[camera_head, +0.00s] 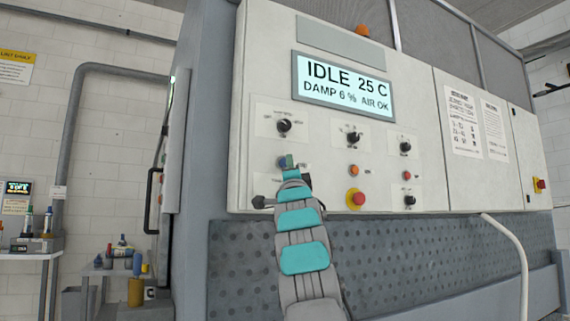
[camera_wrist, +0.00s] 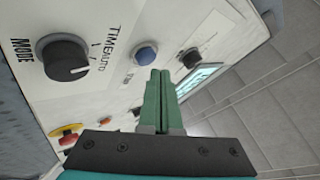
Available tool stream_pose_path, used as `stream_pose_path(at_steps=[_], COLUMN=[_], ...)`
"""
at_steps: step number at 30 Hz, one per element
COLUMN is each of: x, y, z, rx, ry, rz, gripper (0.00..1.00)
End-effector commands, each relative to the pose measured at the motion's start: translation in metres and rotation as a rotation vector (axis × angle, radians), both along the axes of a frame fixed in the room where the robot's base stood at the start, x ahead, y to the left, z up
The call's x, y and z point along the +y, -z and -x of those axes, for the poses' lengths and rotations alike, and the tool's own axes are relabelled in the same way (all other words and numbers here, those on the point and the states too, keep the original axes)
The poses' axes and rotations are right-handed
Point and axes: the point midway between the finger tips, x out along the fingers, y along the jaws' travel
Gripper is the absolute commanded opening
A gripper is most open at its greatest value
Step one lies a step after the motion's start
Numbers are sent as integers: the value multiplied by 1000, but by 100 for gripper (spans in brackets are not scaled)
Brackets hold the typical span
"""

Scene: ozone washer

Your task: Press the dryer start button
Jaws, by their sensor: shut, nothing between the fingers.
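The control panel (camera_head: 320,170) shows rows of knobs and buttons on a pale cabinet front. A round blue button (camera_wrist: 145,55) sits just beyond my fingertips in the wrist view, a little to their left. In the head view it shows at the left of the middle row (camera_head: 282,163), partly covered by my gripper. The label beside it is too small to read, so I cannot tell whether it is the start button. My gripper (camera_wrist: 160,74) has its green fingers shut together and empty, pointing at the panel. In the head view my gripper (camera_head: 289,162) is close to the panel; contact is not clear.
A display (camera_head: 343,86) reads IDLE 25 C, DAMP 6 %, AIR OK. A black knob (camera_wrist: 65,57) marked MODE is left of my fingers. An orange button (camera_head: 354,170) and a red-on-yellow mushroom button (camera_head: 356,199) lie to the right. A hose (camera_head: 515,250) hangs at the right.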

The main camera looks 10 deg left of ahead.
Motion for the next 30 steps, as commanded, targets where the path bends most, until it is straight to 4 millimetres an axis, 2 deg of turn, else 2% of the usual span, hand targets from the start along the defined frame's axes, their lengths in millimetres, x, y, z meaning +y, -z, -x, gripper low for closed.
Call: stream_pose_path(at_steps=[22,30], x=[0,4], y=[0,-1], z=[0,-7], rx=[0,2], ry=[0,0], rz=[0,2], gripper=[0,0])
